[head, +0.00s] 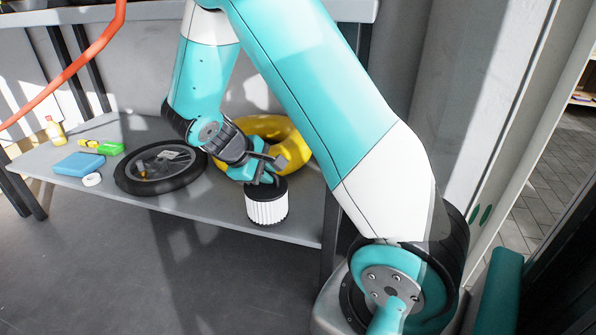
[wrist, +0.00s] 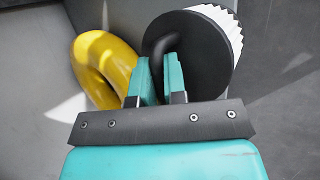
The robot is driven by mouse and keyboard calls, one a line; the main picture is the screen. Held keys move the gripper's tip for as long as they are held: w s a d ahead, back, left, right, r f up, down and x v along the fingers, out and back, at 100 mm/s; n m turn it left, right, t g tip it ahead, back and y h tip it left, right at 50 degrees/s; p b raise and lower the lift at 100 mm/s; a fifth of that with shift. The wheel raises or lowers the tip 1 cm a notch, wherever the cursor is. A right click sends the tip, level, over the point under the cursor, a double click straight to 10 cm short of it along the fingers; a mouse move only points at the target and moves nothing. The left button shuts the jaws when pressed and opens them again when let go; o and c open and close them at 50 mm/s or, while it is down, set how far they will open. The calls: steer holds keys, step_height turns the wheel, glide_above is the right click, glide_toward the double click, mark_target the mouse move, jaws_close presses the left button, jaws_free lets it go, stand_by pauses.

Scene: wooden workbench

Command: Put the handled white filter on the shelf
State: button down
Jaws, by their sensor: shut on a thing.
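The handled white filter (head: 267,205) is a pleated white cylinder with a black top and a black handle. My gripper (head: 270,175) is shut on its handle, at the front edge of the grey shelf (head: 215,205). In the wrist view the filter's black top (wrist: 197,58) and white pleats show beyond the fingers of my gripper (wrist: 160,75). I cannot tell whether the filter's base touches the shelf or hangs just in front of its edge.
A yellow ring (head: 290,145) lies behind the filter. A black-tyred wheel (head: 160,168) lies to the left. Further left are a blue block (head: 79,164), a white tape roll (head: 92,180), a green item (head: 111,148) and a yellow bottle (head: 55,131). An orange hose (head: 75,65) hangs in front.

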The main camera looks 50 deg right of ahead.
steer(key=s+d+f+b, duration=0.1)
steer(key=d+b, duration=0.3)
steer(key=d, duration=0.2)
steer(key=s+d+f+b, duration=0.1)
steer(key=d+f+b, duration=0.1)
steer(key=d+b, duration=0.3)
steer(key=shift+s+d+f, duration=0.3)
steer(key=shift+s+d, duration=0.05)
steer(key=shift+d, duration=0.45)
steer(key=shift+f, duration=0.1)
steer(key=c, duration=1.2)
jaws_free()
steer(key=shift+o, duration=0.2)
steer(key=shift+f, duration=0.1)
